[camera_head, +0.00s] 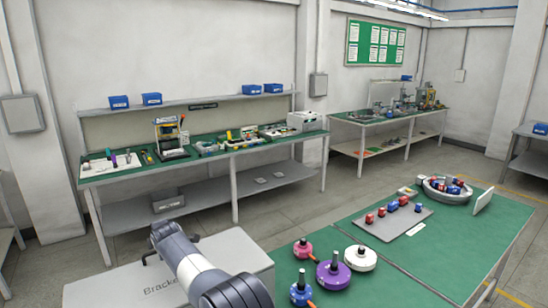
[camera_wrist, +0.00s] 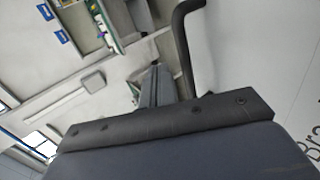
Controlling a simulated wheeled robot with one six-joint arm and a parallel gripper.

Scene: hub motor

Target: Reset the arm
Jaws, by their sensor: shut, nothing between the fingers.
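My arm (camera_head: 190,262) shows in the head view at the bottom, bent over a white box top with lettering. My gripper (camera_wrist: 157,82) shows in the wrist view as narrow dark grey fingers above a dark bar with screws. The fingers are shut with nothing held between them. A black curved part rises beside them. In the head view the gripper's fingers are mostly hidden by the arm.
A green-topped table (camera_head: 415,285) on the right holds a pink knobbed part (camera_head: 303,249), a purple one (camera_head: 333,274), a white one (camera_head: 360,258), a blue one (camera_head: 301,292), a grey tray (camera_head: 378,228) and a round bowl (camera_head: 430,192). The white box (camera_head: 235,250) lies beneath my arm. A workbench (camera_head: 215,155) stands behind.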

